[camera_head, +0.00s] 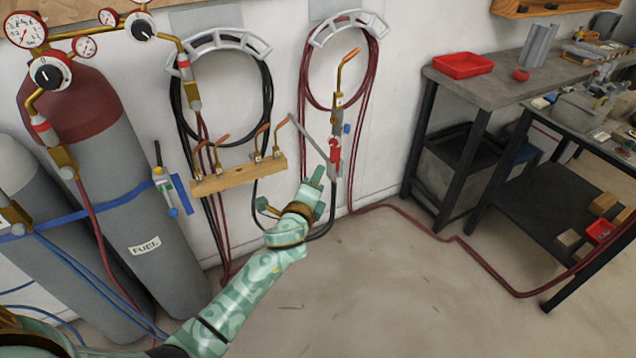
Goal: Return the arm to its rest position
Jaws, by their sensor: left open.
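My left arm (255,280), pale green with patterned panels, reaches in from the lower left toward the wall. My left gripper (318,180) is at its end, in front of the wall, just right of the wooden torch rack (238,177). It is open, and I see nothing held in it. A torch with a red lower part (334,155) hangs right behind the fingertips; I cannot tell whether they touch. Its copper tip (347,67) points up to the right. My right gripper is not in view.
Gas cylinders (115,170) with gauges stand at the left, held by a blue strap. Coiled hoses (342,28) hang on the wall. A red hose (430,225) runs over the floor. Workbenches (490,88) with a red tray (463,65) stand at the right. The middle floor (390,290) is clear.

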